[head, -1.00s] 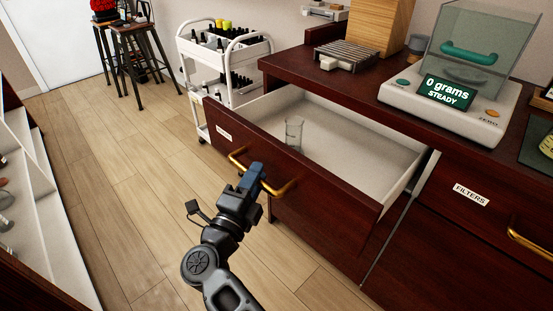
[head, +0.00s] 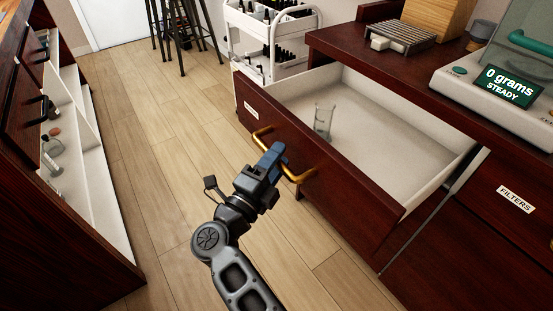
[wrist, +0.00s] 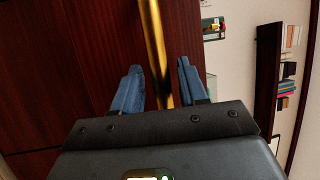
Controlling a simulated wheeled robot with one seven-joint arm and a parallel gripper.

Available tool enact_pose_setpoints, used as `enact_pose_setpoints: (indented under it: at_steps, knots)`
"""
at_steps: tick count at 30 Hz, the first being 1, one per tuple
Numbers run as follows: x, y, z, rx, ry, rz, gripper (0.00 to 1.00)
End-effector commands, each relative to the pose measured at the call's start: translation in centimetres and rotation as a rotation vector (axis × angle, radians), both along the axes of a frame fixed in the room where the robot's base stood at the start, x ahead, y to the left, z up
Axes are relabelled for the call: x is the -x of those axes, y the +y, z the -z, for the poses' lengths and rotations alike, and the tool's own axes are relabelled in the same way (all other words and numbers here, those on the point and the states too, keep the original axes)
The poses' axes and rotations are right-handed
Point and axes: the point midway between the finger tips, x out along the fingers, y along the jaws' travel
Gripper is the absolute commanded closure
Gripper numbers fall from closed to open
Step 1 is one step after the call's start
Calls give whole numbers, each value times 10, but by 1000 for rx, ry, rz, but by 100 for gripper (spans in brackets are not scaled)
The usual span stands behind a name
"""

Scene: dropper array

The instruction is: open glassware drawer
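The glassware drawer (head: 345,200), dark red wood with a pale inside, stands pulled out from the cabinet in the head view. Its front bears a small white label (head: 251,110), too small to read. A clear glass beaker (head: 323,118) stands inside it. A brass handle (head: 262,133) runs across its front. My gripper (head: 276,152) is at the middle of this handle, its blue fingers hiding part of it. In the wrist view the two fingers (wrist: 161,68) are apart, one on each side of the brass bar (wrist: 154,30), with small gaps showing.
A drawer labelled FILTERS (head: 515,199) is at the right. A scale (head: 508,85) reading 0 grams stands on the worktop. A white cart (head: 270,35) is behind the drawer. An open shelf unit (head: 75,170) stands at the left, with clear wooden floor (head: 160,130) between.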

Motion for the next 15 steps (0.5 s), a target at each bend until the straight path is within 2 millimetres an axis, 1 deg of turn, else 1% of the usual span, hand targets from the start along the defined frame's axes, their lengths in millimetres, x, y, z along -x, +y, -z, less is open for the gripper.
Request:
enact_pose_setpoints:
  at_steps: [9, 11, 15]
  knots:
    - [2, 2, 0, 0, -1, -1, 55]
    - [7, 5, 1, 0, -1, -3, 55]
    - [25, 16, 5, 2, 0, -5, 55]
